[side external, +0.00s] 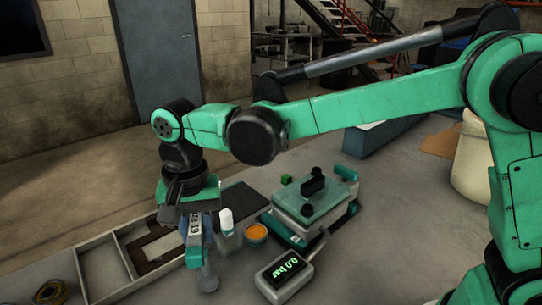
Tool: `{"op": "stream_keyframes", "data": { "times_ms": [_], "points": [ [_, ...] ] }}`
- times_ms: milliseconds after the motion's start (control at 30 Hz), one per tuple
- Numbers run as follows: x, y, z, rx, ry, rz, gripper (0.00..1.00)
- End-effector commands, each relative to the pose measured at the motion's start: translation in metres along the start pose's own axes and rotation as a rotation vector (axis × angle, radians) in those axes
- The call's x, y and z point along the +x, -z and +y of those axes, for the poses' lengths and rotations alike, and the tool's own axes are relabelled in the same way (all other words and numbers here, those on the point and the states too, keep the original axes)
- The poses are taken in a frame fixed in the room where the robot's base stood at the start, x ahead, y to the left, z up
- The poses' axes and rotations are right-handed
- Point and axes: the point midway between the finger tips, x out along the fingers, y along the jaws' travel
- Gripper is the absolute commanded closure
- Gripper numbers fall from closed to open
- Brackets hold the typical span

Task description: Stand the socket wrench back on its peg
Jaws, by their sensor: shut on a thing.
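My gripper (198,222) points straight down at the lower left and is shut on the socket wrench. The wrench (208,275) appears as a grey, roughly upright piece below the fingers, with a rounded lower end. A pale label with dark writing ending in "19" shows at the fingers. The fingers hide much of the wrench's upper part. I cannot make out the peg, and I cannot tell whether the wrench's lower end touches anything.
A shallow compartmented tray (95,262) holding a dark frame (153,247) lies left of the gripper. Right of it stand a white-capped bottle (226,220), an orange-filled cup (256,233), a "0.0 bar" display box (284,272) and a green-and-grey fixture (316,205). Bare floor lies front right.

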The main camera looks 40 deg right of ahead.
Motion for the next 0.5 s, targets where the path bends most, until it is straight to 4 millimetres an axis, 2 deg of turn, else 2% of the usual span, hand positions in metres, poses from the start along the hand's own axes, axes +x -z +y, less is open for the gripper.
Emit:
{"op": "stream_keyframes", "data": {
  "times_ms": [300, 333, 433, 500],
  "points": [
    [0.0106, -0.0001, 0.0002, 0.000, 0.000, 0.000, 1.00],
    [0.0105, -0.0002, 0.0002, 0.000, 0.000, 0.000, 0.68],
    [0.0103, -0.0002, 0.0002, 0.000, 0.000, 0.000, 0.40],
    [0.0103, -0.0002, 0.0002, 0.000, 0.000, 0.000, 0.37]
  ]
}}
